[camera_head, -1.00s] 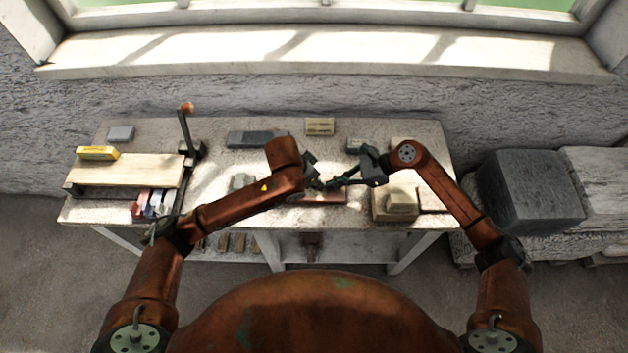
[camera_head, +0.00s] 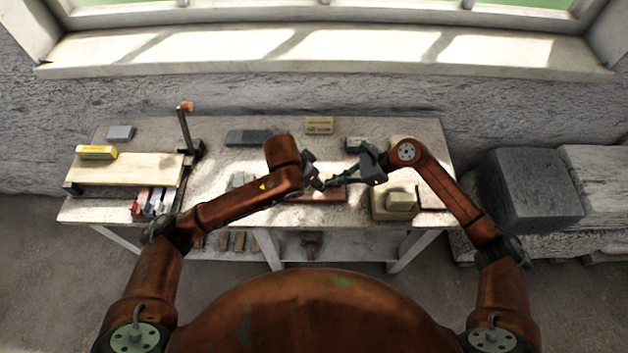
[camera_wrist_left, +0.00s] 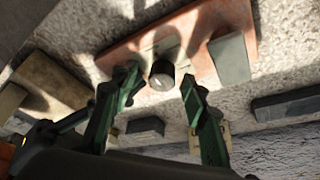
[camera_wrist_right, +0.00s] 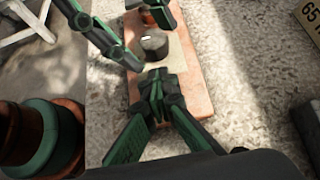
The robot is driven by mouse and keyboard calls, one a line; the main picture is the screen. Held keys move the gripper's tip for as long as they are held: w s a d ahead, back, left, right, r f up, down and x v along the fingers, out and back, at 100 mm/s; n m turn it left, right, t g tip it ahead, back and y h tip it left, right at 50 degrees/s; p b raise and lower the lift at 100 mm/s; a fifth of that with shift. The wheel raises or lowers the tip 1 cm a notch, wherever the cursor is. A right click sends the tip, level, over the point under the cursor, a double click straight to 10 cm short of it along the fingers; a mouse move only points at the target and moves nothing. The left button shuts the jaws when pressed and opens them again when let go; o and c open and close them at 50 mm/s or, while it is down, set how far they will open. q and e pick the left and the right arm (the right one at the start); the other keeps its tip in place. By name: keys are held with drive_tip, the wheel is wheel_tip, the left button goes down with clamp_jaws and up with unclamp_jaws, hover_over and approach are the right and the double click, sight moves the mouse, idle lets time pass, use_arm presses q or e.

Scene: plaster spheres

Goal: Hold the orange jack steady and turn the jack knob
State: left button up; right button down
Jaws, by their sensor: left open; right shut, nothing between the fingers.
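A black round knob (camera_wrist_left: 162,76) sits on a pale patch of a flat orange-pink base (camera_wrist_left: 120,55), which I take for the jack. In the right wrist view the knob (camera_wrist_right: 153,46) shows a white mark on top. My left gripper (camera_wrist_left: 160,84) is open, with one fingertip on each side of the knob in its wrist view; contact cannot be told. My right gripper (camera_wrist_right: 157,80) is shut and empty, its fingertips over the base, a little short of the knob. In the head view the arms mostly hide the base (camera_head: 325,195).
The table also bears a wooden board with a yellow block (camera_head: 96,152), a dark slab (camera_head: 256,137), a tan block (camera_head: 318,125) and stacked blocks (camera_head: 398,200) at the right. The two grippers are very close together.

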drive_tip(key=shift+s+d+f, duration=0.15)
drive_tip(key=shift+d+f, duration=0.05)
drive_tip(key=shift+f, duration=0.3)
drive_tip(key=shift+s+d+f, duration=0.1)
drive_tip(key=shift+d+f, duration=0.05)
drive_tip(key=shift+f, duration=0.35)
use_arm(q)
drive_tip(key=v, duration=1.1)
drive_tip(key=shift+s, duration=0.15)
use_arm(e)
drive_tip(key=c, duration=2.7)
unclamp_jaws()
use_arm(q)
drive_tip(key=shift+a, duration=0.1)
use_arm(e)
drive_tip(key=o, duration=0.6)
drive_tip(key=shift+o, duration=0.7)
drive_tip(key=o, duration=0.8)
drive_tip(key=shift+w, duration=0.1)
drive_tip(key=o, duration=1.2)
drive_tip(key=shift+w+a+r, duration=0.15)
drive_tip(key=shift+a+r, duration=0.05)
drive_tip(key=shift+r, duration=0.15)
drive_tip(key=shift+c, duration=0.2)
drive_tip(key=shift+r, duration=0.15)
